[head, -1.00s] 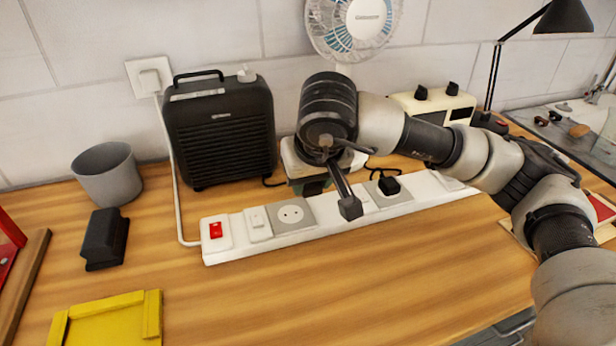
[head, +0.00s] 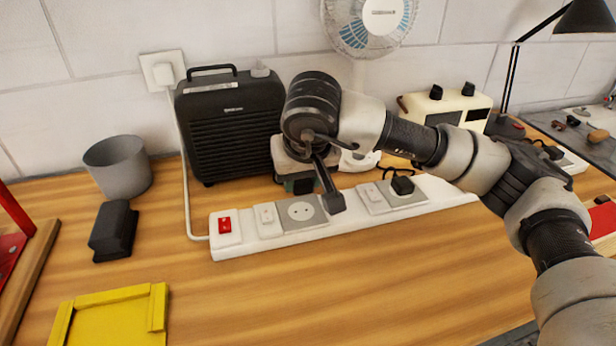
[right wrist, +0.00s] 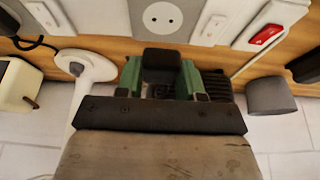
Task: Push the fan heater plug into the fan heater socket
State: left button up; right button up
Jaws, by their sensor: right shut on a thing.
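My right gripper (head: 301,186) is over the back edge of the white power strip, mostly hidden behind its own wrist parts in the head view. In the right wrist view its green fingers (right wrist: 162,75) are shut on a black plug (right wrist: 163,60). The black fan heater (head: 232,130) stands behind the strip. My left gripper is not in view.
The power strip (head: 229,251) has a red switch (head: 225,225) and white switches. Another black plug (head: 402,186) sits in the right socket. A fan (head: 385,20), a cream box (head: 440,108), a grey cup (head: 118,165) and a yellow tray (head: 110,318) stand around.

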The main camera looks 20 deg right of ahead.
aim_at(301, 194)
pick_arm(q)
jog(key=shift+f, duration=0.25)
pick_arm(e)
jog(key=shift+w+f, duration=0.1)
jog(key=shift+f, duration=0.1)
pick_arm(q)
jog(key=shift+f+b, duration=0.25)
jog(key=shift+b, duration=0.2)
pick_arm(e)
jog(key=shift+f, duration=0.1)
jog(key=shift+f, duration=0.1)
jog(key=shift+f+b, duration=0.9)
jog(key=shift+b, duration=0.1)
jog(key=shift+f+b, duration=0.3)
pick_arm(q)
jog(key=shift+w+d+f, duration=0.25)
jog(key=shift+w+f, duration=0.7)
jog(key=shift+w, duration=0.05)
pick_arm(e)
jog(key=shift+f, duration=0.1)
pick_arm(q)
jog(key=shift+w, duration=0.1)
pick_arm(e)
jog(key=shift+f, duration=0.15)
pick_arm(q)
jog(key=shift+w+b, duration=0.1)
jog(key=shift+b, duration=0.2)
pick_arm(e)
jog(key=shift+f, duration=0.1)
